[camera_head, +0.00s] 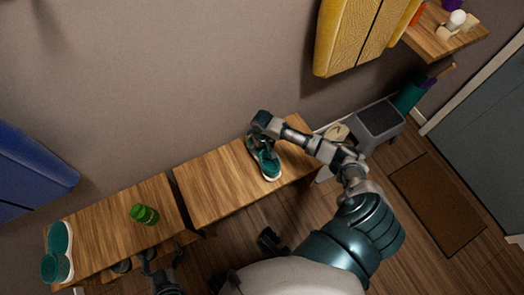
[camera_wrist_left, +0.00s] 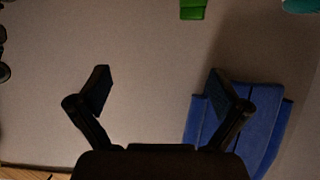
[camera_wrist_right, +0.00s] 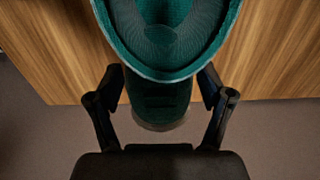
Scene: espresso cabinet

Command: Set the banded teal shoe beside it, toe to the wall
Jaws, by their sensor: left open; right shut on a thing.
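A teal shoe (camera_head: 268,163) with a pale sole edge is at the right wooden bench, partly covered by my right gripper (camera_head: 262,122). In the right wrist view my right gripper (camera_wrist_right: 160,100) is shut on a dark teal part between its fingers. A large teal shoe surface (camera_wrist_right: 168,35) with a pale rim fills the top. I cannot make out a band or whether the sole touches the bench. Teal shoes with white soles (camera_head: 60,240) are at the left bench's far-left end. My left gripper (camera_head: 137,260) is open and empty near that bench's front edge.
The right bench (camera_head: 205,195) has bare wood left of the shoe. A green container (camera_head: 144,214) is on the left bench (camera_head: 110,225). A grey stool (camera_head: 380,120) is right of the benches. Blue cloth (camera_head: 30,170) and yellow cloth (camera_head: 350,35) hang by the wall.

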